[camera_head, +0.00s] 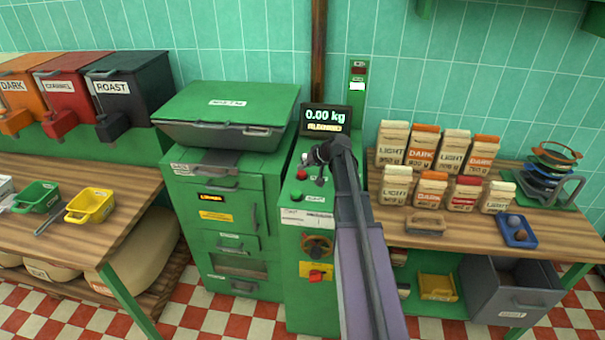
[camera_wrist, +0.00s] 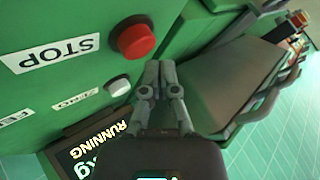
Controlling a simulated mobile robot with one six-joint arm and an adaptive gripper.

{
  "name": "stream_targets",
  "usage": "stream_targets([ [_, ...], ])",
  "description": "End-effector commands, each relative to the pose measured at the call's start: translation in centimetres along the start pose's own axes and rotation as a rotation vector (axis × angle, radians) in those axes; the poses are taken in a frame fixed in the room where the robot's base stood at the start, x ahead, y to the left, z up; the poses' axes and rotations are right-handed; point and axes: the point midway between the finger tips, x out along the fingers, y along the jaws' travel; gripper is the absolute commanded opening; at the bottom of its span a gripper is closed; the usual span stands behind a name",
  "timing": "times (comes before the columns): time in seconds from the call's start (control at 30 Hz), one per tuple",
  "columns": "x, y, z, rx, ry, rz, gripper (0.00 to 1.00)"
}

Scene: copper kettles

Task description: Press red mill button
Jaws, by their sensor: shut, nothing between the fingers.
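The red button (camera_head: 301,174) sits on top of the green mill cabinet (camera_head: 293,237). My gripper (camera_wrist: 158,68) is shut and empty. Its fingertips are just right of and below the red cap in that view; I cannot tell whether they touch it. In the head view my gripper (camera_head: 312,158) is over the cabinet top, behind the red button.
A white button (camera_wrist: 117,86) is close to my fingers. A green button (camera_head: 297,195) sits nearer the cabinet front. A display (camera_head: 325,119) reads 0.00 kg; RUNNING shows on it in the wrist view. A green lidded machine (camera_head: 228,110) stands left, a table with bags (camera_head: 545,222) right.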

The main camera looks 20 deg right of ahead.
Motion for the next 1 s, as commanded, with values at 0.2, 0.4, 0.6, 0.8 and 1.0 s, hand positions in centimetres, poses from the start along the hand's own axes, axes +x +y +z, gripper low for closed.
stream_targets([
  [0.2, 0.23, 0.13, 0.12, 0.0, 0.0, 0.0, 0.0],
  [0.4, 0.66, 0.39, 0.32, 0.0, 0.0, 0.0, 0.0],
  [0.6, 0.7, 0.39, 0.32, 0.0, 0.0, 0.0, 0.0],
  [0.8, 0.7, 0.37, 0.32, 0.0, 0.0, 0.0, 0.0],
  [1.0, 0.77, 0.41, 0.37, 0.0, 0.0, 0.0, 0.0],
])
